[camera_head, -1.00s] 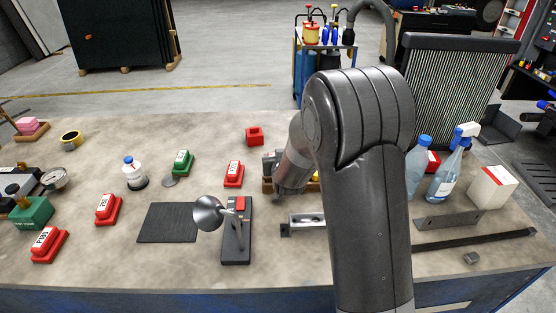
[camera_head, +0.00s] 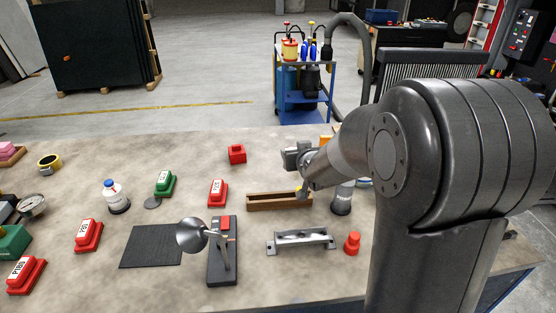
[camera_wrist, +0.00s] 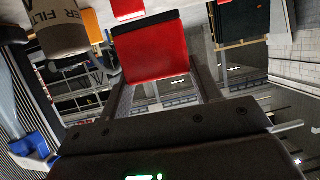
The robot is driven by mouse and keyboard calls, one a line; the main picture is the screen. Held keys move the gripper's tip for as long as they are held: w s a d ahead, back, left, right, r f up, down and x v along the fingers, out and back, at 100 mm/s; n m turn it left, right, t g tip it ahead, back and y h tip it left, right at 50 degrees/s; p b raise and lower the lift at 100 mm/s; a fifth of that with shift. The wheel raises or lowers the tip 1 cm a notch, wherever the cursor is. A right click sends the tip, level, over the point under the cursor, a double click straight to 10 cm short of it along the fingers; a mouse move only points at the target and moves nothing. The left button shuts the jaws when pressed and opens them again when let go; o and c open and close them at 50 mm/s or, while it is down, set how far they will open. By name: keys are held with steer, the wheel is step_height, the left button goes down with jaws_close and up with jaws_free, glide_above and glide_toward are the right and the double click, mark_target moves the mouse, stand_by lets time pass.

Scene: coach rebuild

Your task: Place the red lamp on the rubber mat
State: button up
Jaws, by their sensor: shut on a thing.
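The dark rubber mat (camera_head: 150,246) lies flat and bare on the bench, left of centre in the head view. My gripper (camera_head: 299,172) is at the bench's middle right, above and beside the wooden tray; its fingertips are hard to make out there. In the wrist view my gripper (camera_wrist: 163,80) is shut on a red, flat-faced block (camera_wrist: 152,52). I cannot tell whether this block is the red lamp. A small red lamp-like cylinder (camera_head: 352,243) stands on the bench right of the metal bracket.
A metal horn on a dark base (camera_head: 222,265) stands just right of the mat. Also on the bench are a wooden tray (camera_head: 280,206), a metal bracket (camera_head: 300,243), a red cube (camera_head: 237,154), and several red and green labelled blocks. A filter canister (camera_wrist: 62,30) is close beside my gripper.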

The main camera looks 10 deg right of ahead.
steer(key=shift+s+d+r, duration=0.1)
steer(key=shift+d+r, duration=0.2)
step_height(320, 180, up, 5)
steer(key=shift+r, duration=0.1)
steer(key=s+a+r+n+y, duration=0.15)
steer(key=s+a, duration=0.25)
steer(key=a, duration=1.2)
steer(key=s+a+n+y, duration=0.15)
steer(key=s+a, duration=0.25)
steer(key=a, duration=1.3)
steer(key=s+a+f, duration=0.2)
steer(key=s+a, duration=0.6)
steer(key=shift+g+y, duration=0.3)
steer(key=shift+g, duration=0.1)
steer(key=f, duration=1.5)
steer(key=shift+s+f, duration=0.15)
steer(key=shift+s, duration=0.15)
